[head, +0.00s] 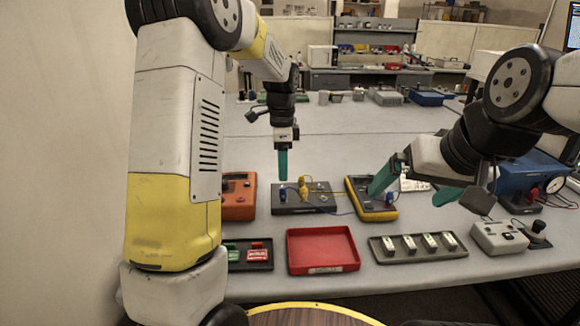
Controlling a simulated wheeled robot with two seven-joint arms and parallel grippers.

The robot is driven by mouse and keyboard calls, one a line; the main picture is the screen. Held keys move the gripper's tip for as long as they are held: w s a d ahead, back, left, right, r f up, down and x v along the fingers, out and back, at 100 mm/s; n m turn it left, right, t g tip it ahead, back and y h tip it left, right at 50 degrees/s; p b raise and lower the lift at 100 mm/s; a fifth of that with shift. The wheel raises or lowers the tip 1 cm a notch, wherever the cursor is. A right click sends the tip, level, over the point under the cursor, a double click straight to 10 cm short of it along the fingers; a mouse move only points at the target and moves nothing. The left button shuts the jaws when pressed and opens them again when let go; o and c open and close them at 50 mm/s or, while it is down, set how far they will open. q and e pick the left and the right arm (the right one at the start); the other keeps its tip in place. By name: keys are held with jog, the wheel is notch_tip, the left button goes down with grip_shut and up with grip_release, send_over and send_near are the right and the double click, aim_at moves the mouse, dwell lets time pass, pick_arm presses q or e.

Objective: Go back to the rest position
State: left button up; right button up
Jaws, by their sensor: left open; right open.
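My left gripper (283,163) hangs with its teal fingers pointing down above the back left of the dark box (318,206). It is seen edge-on, open, with nothing visible between its fingers. My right gripper (416,188) is open and empty, its two teal fingers spread wide. Its left finger overlaps the yellow meter (362,186) in the picture; I cannot tell whether they touch. The dark box carries a yellow plug (303,188) and a blue plug (283,197), with thin wires near it.
A red tray (322,268) stands empty at the front. A grey tray (422,257) holds several small light blocks. A dark tray (248,266) holds green and red pieces. An orange meter (238,205), blue unit (528,175) and grey control box (498,238) stand nearby.

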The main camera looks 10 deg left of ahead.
pick_arm(q)
jog(key=shift+s+a+r, duration=0.1)
jog(key=shift+s+r, duration=0.1)
jog(key=shift+r, duration=0.15)
jog(key=s+a+r+n+t+h, duration=0.1)
jog(key=s+a+r+n+t, duration=0.15)
jog(key=s+r+n, duration=0.55)
jog(key=s+r+n+t, duration=0.1)
jog(key=s+n+t, duration=0.1)
jog(key=s, duration=0.6)
jog(key=s+r+n+t+h, duration=0.1)
jog(key=s+r+n, duration=0.1)
jog(key=s+n, duration=0.3)
jog(key=s, duration=0.4)
jog(key=shift+s+d+r+t, duration=0.15)
jog(key=shift+s+d+t, duration=0.05)
jog(key=shift+s+t, duration=0.15)
